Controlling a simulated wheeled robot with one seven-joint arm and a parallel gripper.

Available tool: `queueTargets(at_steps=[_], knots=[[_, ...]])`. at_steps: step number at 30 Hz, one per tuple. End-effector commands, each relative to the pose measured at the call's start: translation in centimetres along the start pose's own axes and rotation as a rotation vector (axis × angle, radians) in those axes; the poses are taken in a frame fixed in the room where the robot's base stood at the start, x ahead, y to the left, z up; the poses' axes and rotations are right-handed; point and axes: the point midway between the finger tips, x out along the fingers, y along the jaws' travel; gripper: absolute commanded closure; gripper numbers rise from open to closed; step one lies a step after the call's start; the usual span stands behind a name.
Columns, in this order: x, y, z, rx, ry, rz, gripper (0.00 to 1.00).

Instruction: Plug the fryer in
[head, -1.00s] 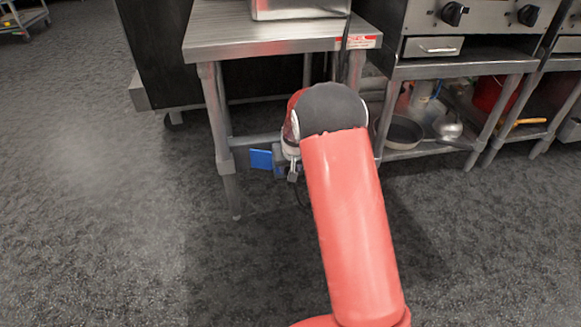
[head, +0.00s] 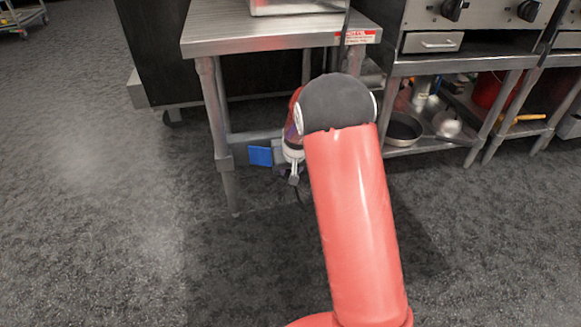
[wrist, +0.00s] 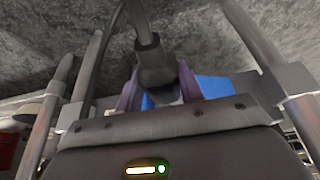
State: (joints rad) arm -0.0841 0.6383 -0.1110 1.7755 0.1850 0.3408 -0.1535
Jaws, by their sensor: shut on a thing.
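My gripper (wrist: 157,88) is shut on a dark plug (wrist: 152,62), whose cable runs up out of the wrist view. In the head view my gripper (head: 293,178) hangs low beside the metal table's lower rail, partly hidden by my arm. A blue panel (head: 260,156) sits on that rail, just left of my gripper. Blue (wrist: 215,88) also shows behind the plug in the wrist view. I cannot tell whether the plug touches it. A metal appliance (head: 298,6), perhaps the fryer, stands on the table and is cut off by the top edge.
The steel table (head: 250,30) has legs close around my gripper. To the right, a stove (head: 470,30) stands over a low shelf with a pan (head: 402,130) and other cookware. A dark cabinet (head: 150,60) stands behind.

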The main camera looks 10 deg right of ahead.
Motion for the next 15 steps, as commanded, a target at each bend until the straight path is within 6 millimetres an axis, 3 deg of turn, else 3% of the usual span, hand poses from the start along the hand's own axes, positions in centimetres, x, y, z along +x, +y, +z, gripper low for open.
queueTargets(at_steps=[15], knots=[[-0.8,0.0,1.9,0.000,0.000,0.000,0.85]])
